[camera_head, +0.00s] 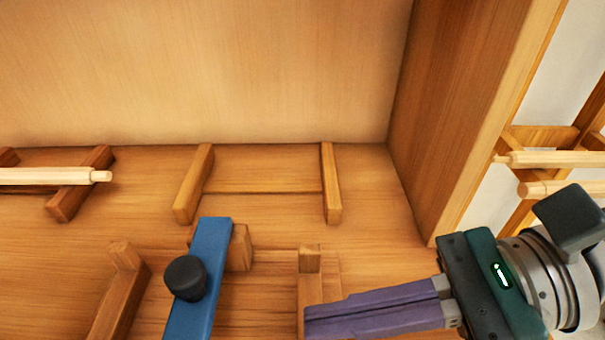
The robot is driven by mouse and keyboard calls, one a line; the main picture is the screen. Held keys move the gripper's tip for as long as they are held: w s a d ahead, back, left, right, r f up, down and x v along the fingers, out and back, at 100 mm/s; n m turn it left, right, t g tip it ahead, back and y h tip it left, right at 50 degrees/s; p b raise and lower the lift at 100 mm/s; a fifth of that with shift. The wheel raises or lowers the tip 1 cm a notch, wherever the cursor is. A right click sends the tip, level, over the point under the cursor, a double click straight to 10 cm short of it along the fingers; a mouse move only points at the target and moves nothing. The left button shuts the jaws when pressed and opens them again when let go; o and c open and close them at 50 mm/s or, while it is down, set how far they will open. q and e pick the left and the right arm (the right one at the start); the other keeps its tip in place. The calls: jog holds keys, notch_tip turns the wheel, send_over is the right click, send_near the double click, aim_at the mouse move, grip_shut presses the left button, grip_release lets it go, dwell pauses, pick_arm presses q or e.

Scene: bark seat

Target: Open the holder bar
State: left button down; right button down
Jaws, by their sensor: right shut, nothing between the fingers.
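A blue bar (211,262) with a round black knob (185,278) comes up from the bottom edge, left of the middle; it looks like the holder bar. Its far end rests by a small wooden block (240,247), and its near end is cut off by the frame. My right gripper (307,322) comes in from the lower right, its purple fingers shut together and empty. The fingertips are to the right of the bar, apart from it, by a wooden post (309,260). My left gripper is not in view.
Wooden slats (193,184) and (331,182) stand up from the wooden base near the back panel (200,70). A pale rod (50,176) lies across slats at the left. A thick wooden side wall (450,100) rises at the right, with more pale rods (560,158) beyond it.

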aim_at(189, 297)
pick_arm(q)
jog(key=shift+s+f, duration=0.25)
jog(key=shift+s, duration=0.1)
pick_arm(e)
jog(key=x, duration=0.7)
jog(key=shift+s+a, duration=0.15)
jog(key=shift+a, duration=0.05)
pick_arm(q)
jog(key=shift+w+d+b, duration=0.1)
jog(key=shift+b, duration=0.2)
pick_arm(e)
jog(key=shift+a+f, duration=0.1)
jog(key=shift+a, duration=0.45)
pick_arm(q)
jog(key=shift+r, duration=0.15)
pick_arm(e)
jog(key=shift+r, duration=0.35)
